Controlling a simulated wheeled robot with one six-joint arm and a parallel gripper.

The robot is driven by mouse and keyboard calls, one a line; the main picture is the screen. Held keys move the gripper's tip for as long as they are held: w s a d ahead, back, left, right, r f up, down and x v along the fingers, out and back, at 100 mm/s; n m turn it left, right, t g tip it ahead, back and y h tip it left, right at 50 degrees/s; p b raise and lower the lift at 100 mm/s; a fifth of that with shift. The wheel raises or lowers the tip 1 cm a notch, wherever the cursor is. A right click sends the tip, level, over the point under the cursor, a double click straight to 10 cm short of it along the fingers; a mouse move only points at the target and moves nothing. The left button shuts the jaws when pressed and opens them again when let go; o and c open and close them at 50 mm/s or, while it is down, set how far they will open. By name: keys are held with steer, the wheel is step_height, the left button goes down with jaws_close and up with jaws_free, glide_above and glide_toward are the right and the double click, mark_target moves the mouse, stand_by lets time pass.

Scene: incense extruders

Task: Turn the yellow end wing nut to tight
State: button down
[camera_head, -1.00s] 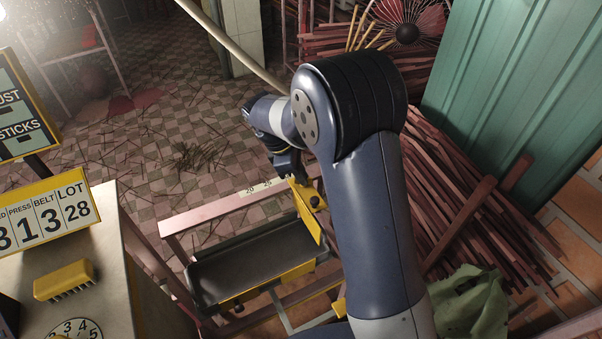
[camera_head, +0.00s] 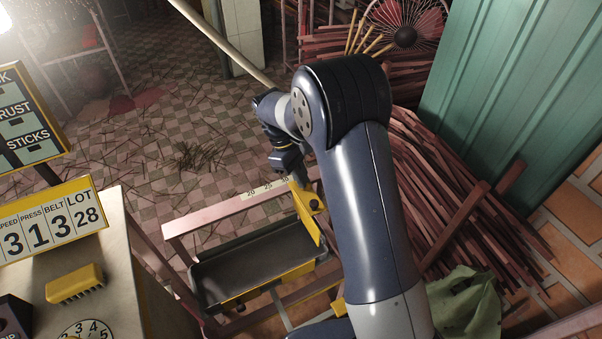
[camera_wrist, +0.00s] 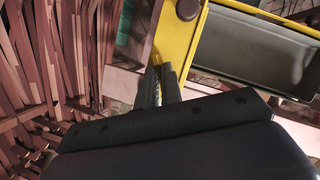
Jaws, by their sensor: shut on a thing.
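A yellow end plate (camera_head: 307,217) stands at the right end of a dark tray (camera_head: 240,262) on a pinkish wooden frame. A dark round knob (camera_wrist: 188,9) sits on the yellow plate in the wrist view. My gripper (camera_head: 298,180) reaches down at the plate's upper end, over the frame's scale. In the wrist view my gripper (camera_wrist: 161,72) has its two dark fingers close together at the plate's near end. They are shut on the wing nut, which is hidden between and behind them. I cannot tell the nut's angle.
A numbered scale strip (camera_head: 262,188) lies on the frame's back rail. A cream cabinet with a yellow display (camera_head: 50,220) stands left. Bundles of reddish sticks (camera_head: 455,205) lean at the right beside a green panel (camera_head: 520,90). The checkered floor behind the frame is mostly open.

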steer(key=m+y, duration=0.1)
steer(key=m, duration=0.1)
steer(key=m+g+p, duration=0.1)
steer(key=m, duration=0.2)
steer(key=shift+w+d+r+m+y, duration=0.1)
steer(key=shift+d+m+y, duration=0.05)
steer(key=shift+m+y, duration=0.2)
steer(key=m+y, duration=0.1)
steer(key=m, duration=0.2)
steer(key=m+y, duration=0.1)
steer(key=m, duration=0.2)
steer(key=shift+d+g+y, duration=0.2)
steer(key=shift+g+y, duration=0.05)
steer(key=shift+g, duration=0.05)
steer(key=m+y, duration=0.1)
steer(key=m, duration=0.1)
steer(key=m+y, duration=0.1)
steer(key=m, duration=0.2)
steer(key=shift+d+m+t, duration=0.1)
steer(key=shift+m+t, duration=0.25)
steer(key=shift+t, duration=0.05)
steer(key=m+t+y, duration=0.1)
steer(key=m, duration=0.4)
steer(key=shift+d, duration=0.1)
steer(key=c, duration=1.6)
jaws_free()
